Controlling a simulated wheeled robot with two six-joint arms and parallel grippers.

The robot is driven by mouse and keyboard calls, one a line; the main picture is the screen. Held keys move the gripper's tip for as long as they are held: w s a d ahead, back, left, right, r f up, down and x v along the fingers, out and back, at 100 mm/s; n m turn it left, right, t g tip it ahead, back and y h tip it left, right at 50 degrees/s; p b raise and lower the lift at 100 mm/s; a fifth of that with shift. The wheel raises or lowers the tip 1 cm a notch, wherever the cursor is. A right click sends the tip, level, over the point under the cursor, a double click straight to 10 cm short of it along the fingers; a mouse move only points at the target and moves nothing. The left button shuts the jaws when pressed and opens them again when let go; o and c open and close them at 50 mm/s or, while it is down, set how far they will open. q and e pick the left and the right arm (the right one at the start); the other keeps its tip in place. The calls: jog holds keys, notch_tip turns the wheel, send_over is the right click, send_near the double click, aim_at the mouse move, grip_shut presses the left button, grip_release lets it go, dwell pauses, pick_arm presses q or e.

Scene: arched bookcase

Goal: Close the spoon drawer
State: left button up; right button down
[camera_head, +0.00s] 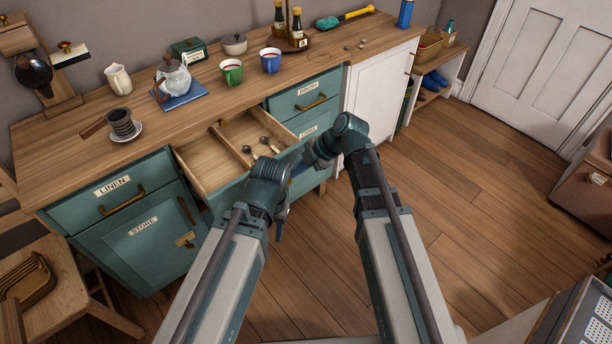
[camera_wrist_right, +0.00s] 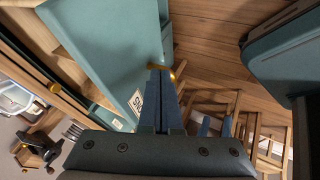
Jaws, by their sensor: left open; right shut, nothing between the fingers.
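The spoon drawer (camera_head: 205,160) is pulled out of the teal cabinet. It has a wooden interior with a divider, and several spoons (camera_head: 262,147) lie in its right part. In the right wrist view its teal front carries a partly hidden label (camera_wrist_right: 137,102) and a brass handle (camera_wrist_right: 181,69). My right gripper (camera_wrist_right: 160,69) is shut, its fingertips close beside that handle; I cannot tell whether they touch. In the head view the right gripper (camera_head: 299,169) is partly hidden at the drawer's front right. My left gripper (camera_head: 280,228) is open, low in front of the drawer.
The counter (camera_head: 60,133) holds mugs, a glass teapot, bottles and a cup. A linen drawer (camera_head: 122,195) and store door (camera_head: 160,235) are shut at left. More shut drawers (camera_head: 306,95) are at right. A wooden chair (camera_head: 60,285) stands at left.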

jog(key=shift+w+a, duration=0.4)
jog(key=shift+w, duration=0.2)
jog(key=shift+w, duration=0.1)
send_over(250, 141)
jog(key=shift+s+d, duration=0.15)
jog(key=shift+s, duration=0.1)
jog(key=shift+w+r, duration=0.1)
jog(key=shift+w, duration=0.15)
jog(key=shift+a, duration=0.2)
jog(key=shift+s, duration=0.1)
